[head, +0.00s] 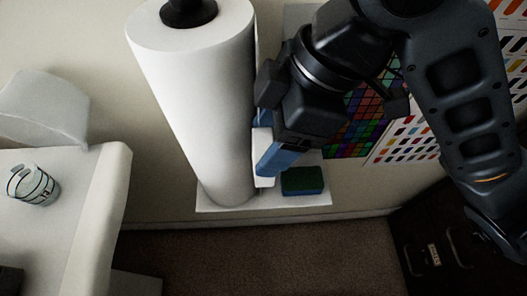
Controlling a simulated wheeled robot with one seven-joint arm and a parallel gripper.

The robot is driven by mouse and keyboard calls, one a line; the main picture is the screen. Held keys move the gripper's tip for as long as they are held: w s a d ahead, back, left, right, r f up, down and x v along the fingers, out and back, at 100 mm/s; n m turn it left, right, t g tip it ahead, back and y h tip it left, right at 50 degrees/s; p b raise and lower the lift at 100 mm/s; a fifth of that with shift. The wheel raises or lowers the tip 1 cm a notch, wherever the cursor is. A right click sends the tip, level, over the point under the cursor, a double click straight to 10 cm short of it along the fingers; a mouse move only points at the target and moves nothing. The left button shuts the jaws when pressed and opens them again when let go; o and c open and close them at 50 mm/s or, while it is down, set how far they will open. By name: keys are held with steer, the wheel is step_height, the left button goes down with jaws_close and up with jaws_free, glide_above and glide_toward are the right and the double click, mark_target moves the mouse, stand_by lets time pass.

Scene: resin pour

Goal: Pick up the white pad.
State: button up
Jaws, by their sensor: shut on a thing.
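The white pad (262,143) is a small pale block in the head view, just right of the large white roll. My gripper (265,146) is shut on it, with blue fingers at its upper and lower sides. The pad is partly hidden by the fingers and the gripper body. I cannot tell whether it still touches the white shelf (223,208) below.
A tall white roll (195,100) stands close left of my gripper. A green and blue sponge (302,181) lies on the shelf to the right. A glass beaker (34,185) stands on the white table (75,215) at left. Colour charts (400,140) hang behind.

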steer(key=shift+r, duration=0.5)
steer(key=s+d+r, duration=0.3)
steer(key=d+r, duration=0.7)
steer(key=d, duration=0.1)
steer(key=shift+s+p, duration=0.3)
steer(key=shift+s, duration=0.05)
step_height(320, 180, up, 4)
steer(key=p, duration=0.3)
steer(key=shift+p, duration=0.35)
